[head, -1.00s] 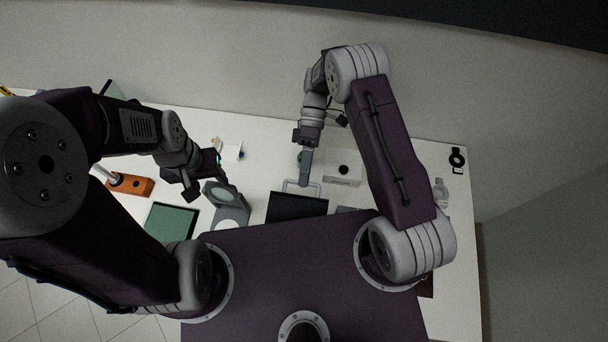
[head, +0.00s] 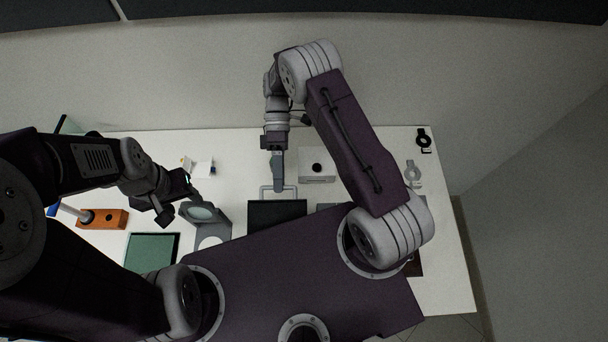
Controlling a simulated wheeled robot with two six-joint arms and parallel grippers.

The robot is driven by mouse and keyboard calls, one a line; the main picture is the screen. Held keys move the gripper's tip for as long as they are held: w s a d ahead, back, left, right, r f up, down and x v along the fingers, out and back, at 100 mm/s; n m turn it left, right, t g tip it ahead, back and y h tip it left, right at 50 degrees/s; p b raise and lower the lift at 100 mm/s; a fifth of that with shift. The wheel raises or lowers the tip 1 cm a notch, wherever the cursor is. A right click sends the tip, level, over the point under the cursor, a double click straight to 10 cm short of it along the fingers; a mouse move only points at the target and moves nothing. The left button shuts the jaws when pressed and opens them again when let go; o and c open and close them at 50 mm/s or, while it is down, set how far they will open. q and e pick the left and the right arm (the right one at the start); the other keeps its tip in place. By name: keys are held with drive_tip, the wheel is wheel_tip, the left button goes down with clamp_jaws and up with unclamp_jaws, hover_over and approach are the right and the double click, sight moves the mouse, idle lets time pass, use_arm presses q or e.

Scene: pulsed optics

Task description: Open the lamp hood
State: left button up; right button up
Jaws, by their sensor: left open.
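A grey hinged unit (head: 222,219), which looks like the lamp hood, stands left of the table's middle. Its upper part is tilted up, with a pale round face (head: 202,212). A light, partly hidden lower part (head: 210,242) lies in front of it. My left gripper (head: 178,205) is open just to the left of the raised part, holding nothing I can see. I cannot tell whether it touches it.
An orange block (head: 112,218) and a green-faced panel (head: 150,252) lie to the left. A white box with a black knob (head: 317,175) stands right of my right gripper. Small white pieces (head: 203,168) sit behind. A black ring mount (head: 424,140) lies at the far right.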

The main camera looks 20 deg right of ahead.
drive_tip(key=s+d+r+p, duration=0.8)
drive_tip(key=r+p, duration=0.2)
drive_tip(key=p, duration=0.1)
drive_tip(key=shift+d+r, duration=0.3)
drive_tip(key=shift+d, duration=0.05)
